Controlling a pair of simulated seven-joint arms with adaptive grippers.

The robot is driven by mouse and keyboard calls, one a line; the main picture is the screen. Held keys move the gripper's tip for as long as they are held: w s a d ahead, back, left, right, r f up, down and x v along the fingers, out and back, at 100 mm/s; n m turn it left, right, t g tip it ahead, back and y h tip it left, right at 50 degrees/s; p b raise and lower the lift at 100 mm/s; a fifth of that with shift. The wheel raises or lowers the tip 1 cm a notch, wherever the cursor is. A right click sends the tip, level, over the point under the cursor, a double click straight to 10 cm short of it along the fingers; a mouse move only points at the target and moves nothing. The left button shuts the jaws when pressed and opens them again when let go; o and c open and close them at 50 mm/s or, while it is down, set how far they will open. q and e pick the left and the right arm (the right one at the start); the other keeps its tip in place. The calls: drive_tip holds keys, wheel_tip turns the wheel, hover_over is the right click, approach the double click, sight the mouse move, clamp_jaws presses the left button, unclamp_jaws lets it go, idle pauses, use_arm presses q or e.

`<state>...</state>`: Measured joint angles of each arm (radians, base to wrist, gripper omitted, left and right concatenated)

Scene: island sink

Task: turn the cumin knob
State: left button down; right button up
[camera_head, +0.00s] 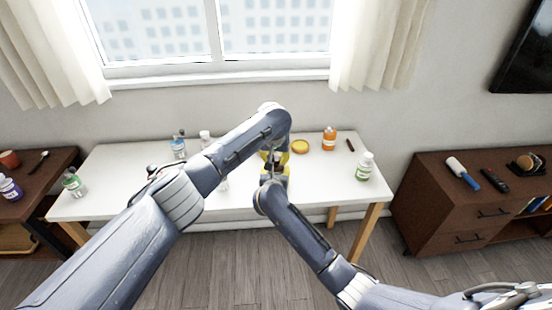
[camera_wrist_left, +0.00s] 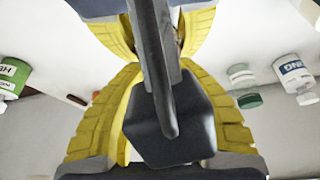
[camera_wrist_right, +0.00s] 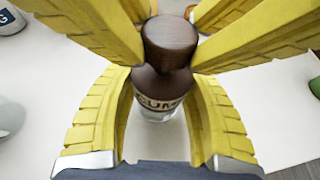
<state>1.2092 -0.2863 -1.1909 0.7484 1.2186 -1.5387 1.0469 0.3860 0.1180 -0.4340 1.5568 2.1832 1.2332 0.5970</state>
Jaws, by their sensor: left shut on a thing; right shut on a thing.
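The cumin bottle (camera_wrist_right: 157,108) stands upright in the right wrist view, with part of its label showing. Its round brown knob (camera_wrist_right: 170,42) is on top. My right gripper (camera_wrist_right: 157,125) is shut on the bottle, its yellow fingers either side of it. Yellow fingers of my left gripper (camera_head: 280,156) reach in at the knob and are shut on it. In the head view both grippers meet over the middle of the white table, and my arms mostly hide the bottle. In the left wrist view, yellow fingers and a dark part block the knob.
The white table (camera_head: 118,168) also holds an orange bottle (camera_head: 329,138), a green-labelled bottle (camera_head: 363,167), a yellow round thing (camera_head: 300,146) and a blue-labelled bottle (camera_head: 178,147). Brown cabinet (camera_head: 428,190) stands right.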

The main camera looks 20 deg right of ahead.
use_arm(q)
drive_tip(key=shift+m+h, duration=0.5)
drive_tip(key=shift+m, duration=0.9)
drive_tip(key=c, duration=1)
unclamp_jaws()
drive_tip(key=shift+o, duration=0.2)
drive_tip(key=shift+r, duration=0.1)
drive_tip(key=v, duration=1.1)
drive_tip(key=shift+a+r, duration=0.2)
drive_tip(key=shift+r, duration=0.2)
drive_tip(key=shift+w+r, duration=0.1)
